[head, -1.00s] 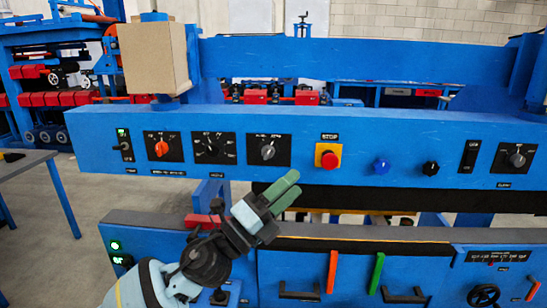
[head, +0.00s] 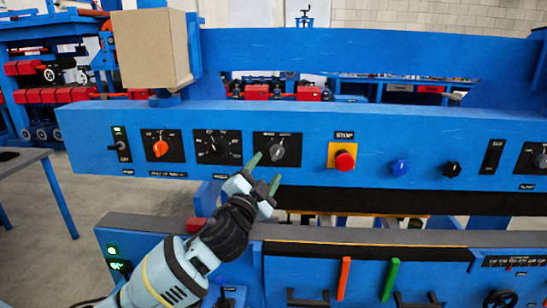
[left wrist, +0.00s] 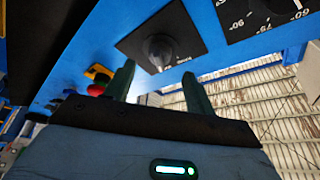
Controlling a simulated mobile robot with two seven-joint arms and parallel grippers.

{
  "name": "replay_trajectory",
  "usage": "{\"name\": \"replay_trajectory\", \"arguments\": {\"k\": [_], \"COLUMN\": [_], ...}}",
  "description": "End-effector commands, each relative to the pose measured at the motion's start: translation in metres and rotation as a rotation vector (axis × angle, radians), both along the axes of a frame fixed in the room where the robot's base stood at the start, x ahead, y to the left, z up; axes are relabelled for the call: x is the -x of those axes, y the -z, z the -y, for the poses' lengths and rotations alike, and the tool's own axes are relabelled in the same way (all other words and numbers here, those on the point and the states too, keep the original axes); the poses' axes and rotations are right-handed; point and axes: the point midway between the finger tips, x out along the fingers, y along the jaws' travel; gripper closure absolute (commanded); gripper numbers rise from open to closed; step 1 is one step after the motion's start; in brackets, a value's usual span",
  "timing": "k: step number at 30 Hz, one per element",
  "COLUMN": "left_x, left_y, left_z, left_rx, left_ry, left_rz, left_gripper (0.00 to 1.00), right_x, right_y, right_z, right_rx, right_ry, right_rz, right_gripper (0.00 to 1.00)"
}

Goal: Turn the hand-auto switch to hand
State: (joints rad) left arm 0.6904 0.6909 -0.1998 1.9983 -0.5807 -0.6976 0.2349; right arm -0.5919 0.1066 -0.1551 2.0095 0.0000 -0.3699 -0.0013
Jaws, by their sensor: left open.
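A grey rotary knob on a black plate (head: 279,150) sits on the blue panel, just above and right of my left gripper (head: 264,174). Its lettering is too small to read, so I cannot confirm that it is the hand-auto switch. My left gripper is open and empty, its two green fingers apart, just below and left of the knob. In the left wrist view the knob (left wrist: 160,50) shows ahead, between and beyond the fingertips (left wrist: 158,70). I cannot tell whether a finger touches the plate. My right gripper is not in view.
Left of it are a black dial (head: 215,147) and an orange knob (head: 160,148). Right of it are a red stop button (head: 344,160), a blue button (head: 400,168) and a black button (head: 452,169). A lower blue panel with handles lies beneath.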

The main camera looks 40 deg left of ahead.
Motion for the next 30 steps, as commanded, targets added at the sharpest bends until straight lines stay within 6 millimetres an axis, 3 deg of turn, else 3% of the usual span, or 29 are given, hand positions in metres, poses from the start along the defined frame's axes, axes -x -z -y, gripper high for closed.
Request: {"name": "replay_trajectory", "arguments": {"k": [12, 24, 30], "left_x": [-0.048, -0.055, -0.054], "left_y": [-0.014, -0.015, -0.015], "left_z": [-0.012, -0.013, -0.013], "left_rx": [-0.002, -0.003, -0.003], "left_ry": [-0.001, 0.001, 0.001], "left_rz": [0.002, 0.001, 0.001], "left_gripper": [0.45, 0.45, 0.69], "right_x": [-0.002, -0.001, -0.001], "right_y": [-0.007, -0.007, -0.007], "right_z": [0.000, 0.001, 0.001], "right_rx": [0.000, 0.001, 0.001], "right_ry": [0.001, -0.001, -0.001], "right_rz": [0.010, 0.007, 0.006], "right_gripper": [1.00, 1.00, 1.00]}}
